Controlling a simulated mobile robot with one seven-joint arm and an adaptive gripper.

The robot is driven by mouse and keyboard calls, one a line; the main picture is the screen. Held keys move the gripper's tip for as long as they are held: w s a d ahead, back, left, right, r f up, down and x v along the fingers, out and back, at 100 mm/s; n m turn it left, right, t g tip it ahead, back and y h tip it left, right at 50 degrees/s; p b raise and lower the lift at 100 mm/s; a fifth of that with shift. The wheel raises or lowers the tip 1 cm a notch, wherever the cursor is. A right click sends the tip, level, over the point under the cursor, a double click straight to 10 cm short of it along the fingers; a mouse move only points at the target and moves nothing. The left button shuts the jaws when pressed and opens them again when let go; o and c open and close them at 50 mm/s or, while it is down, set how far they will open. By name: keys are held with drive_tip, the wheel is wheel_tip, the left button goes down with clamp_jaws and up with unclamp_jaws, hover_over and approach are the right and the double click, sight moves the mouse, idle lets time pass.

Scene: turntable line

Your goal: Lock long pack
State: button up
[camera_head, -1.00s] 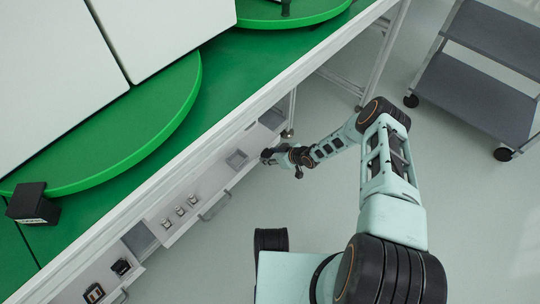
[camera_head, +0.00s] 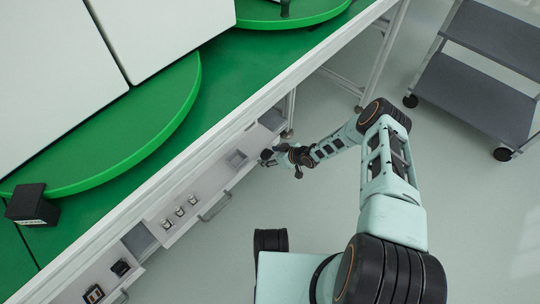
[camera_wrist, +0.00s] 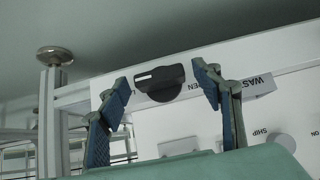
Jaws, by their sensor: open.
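A black rotary knob (camera_wrist: 160,82) with a white mark at its left end is mounted on a white panel (camera_wrist: 140,140) in the wrist view. Printed letters beside it are partly hidden by my fingers; "EN" shows at its right. My gripper (camera_wrist: 162,80) is open, with one blue finger at each side of the knob. I see no clear contact between fingers and knob. In the head view my gripper (camera_head: 267,156) is at the front of the bench, near a drawer, and the knob cannot be made out there. I cannot identify a long pack.
The white bench edge (camera_head: 215,118) runs diagonally beside my arm. A green turntable (camera_head: 150,125) and a black box (camera_head: 33,206) are on top. A grey cart (camera_head: 475,95) stands right.

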drive_tip(key=v, duration=1.2)
idle(0.4)
